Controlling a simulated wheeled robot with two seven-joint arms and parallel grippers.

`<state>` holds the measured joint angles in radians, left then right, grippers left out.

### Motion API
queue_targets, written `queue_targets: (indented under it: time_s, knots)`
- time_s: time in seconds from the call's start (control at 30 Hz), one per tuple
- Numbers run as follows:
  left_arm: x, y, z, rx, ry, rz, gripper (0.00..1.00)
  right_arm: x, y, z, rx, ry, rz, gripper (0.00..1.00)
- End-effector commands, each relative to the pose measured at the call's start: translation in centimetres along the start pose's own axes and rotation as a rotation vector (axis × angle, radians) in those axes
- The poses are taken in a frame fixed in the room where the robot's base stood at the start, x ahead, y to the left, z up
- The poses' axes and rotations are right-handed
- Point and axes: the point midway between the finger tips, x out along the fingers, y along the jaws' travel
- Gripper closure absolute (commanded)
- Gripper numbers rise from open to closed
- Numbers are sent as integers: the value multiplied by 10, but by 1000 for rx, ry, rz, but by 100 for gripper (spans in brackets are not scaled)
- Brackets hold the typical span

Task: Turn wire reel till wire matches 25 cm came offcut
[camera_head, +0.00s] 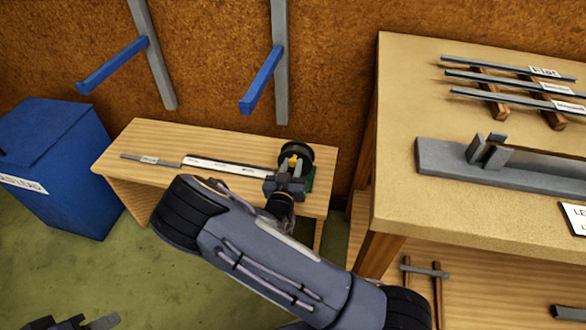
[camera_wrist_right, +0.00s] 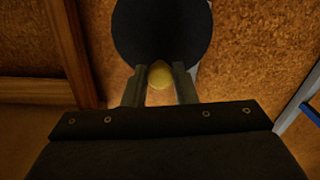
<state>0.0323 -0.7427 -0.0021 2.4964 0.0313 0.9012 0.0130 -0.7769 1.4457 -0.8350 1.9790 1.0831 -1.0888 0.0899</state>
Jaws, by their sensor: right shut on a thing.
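The wire reel (camera_head: 299,150) is a dark round drum at the right end of the low wooden bench, with a yellow knob (camera_head: 291,161) on its front. My right gripper (camera_head: 289,176) is shut on this knob. In the right wrist view the yellow knob (camera_wrist_right: 159,75) sits between the fingertips, in front of the dark disc of the reel (camera_wrist_right: 162,30). A thin grey strip with a small label (camera_head: 148,160), likely the came offcut, lies at the bench's left. A white strip (camera_head: 225,167) runs from it towards the reel. No wire end is clear. Grey parts, probably my left gripper (camera_head: 88,323), show at the bottom left.
The low bench (camera_head: 125,145) stands against a brown wall with blue-armed brackets (camera_head: 262,80). A blue bin (camera_head: 45,165) is at its left. A larger worktable (camera_head: 410,110) at the right bears grey strips on wooden rests and a long grey block.

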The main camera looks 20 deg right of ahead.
Motion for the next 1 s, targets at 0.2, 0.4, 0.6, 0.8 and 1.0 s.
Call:
queue_targets:
  time_s: [0.2, 0.4, 0.6, 0.8, 1.0]
  knots:
    - [1, 0, 0, 0, 0, 0, 64, 0, -1, 0, -21, -2, 0, 98]
    - [1, 0, 0, 0, 0, 0, 64, 0, -1, 0, -20, -2, -1, 62]
    - [1, 0, 0, 0, 0, 0, 64, 0, -1, 0, -19, -1, 0, 54]
    - [0, 0, 0, 0, 0, 0, 64, -5, -1, 0, -19, -2, -2, 54]
    - [-5, 2, -2, 0, 0, 0, 64, -35, -1, -1, -21, -1, -4, 54]
